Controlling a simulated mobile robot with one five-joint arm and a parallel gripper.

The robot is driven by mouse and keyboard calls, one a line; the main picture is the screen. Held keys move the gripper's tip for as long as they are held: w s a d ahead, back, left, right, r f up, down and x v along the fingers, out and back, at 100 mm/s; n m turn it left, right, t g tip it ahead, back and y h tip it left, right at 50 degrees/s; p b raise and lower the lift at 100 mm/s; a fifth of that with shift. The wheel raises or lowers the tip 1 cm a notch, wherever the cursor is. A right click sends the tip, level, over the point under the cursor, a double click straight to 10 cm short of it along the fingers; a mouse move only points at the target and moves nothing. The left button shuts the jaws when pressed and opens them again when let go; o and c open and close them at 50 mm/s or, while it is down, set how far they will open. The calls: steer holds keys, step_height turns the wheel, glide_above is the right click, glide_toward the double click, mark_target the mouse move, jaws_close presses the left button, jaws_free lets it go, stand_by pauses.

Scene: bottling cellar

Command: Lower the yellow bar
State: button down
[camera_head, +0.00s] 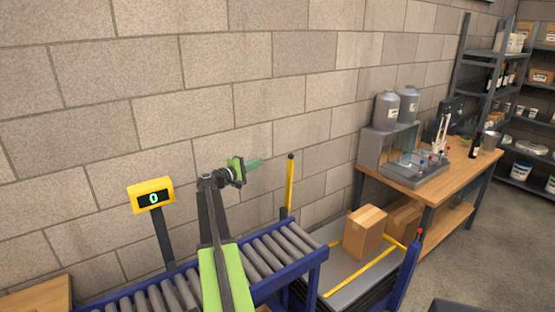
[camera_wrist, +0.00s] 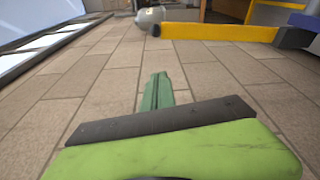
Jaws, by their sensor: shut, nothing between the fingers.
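The yellow bar (camera_head: 290,184) stands upright at the far end of the roller conveyor, close to the block wall, with a dark tip on top. In the wrist view the yellow bar (camera_wrist: 215,32) lies across the upper right, its dark tip to the left and its foot at a blue-purple post. My gripper (camera_head: 258,162) is left of the bar's upper part and points towards it. Its green fingers are shut and empty; in the wrist view my gripper (camera_wrist: 158,76) shows below the bar's dark-tipped end, with a gap between.
A roller conveyor (camera_head: 262,250) runs below my arm, with a yellow display (camera_head: 151,195) on a post reading 0. Beyond the bar, a carton (camera_head: 364,232) stands on a yellow-edged platform (camera_head: 345,287). A blue post with a red knob (camera_head: 420,232) and a wooden workbench (camera_head: 450,172) stand right.

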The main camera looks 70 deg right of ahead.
steer(key=s+d, duration=0.7)
steer(key=d, duration=0.1)
steer(key=shift+d, duration=0.35)
steer(key=shift+s+a, duration=0.1)
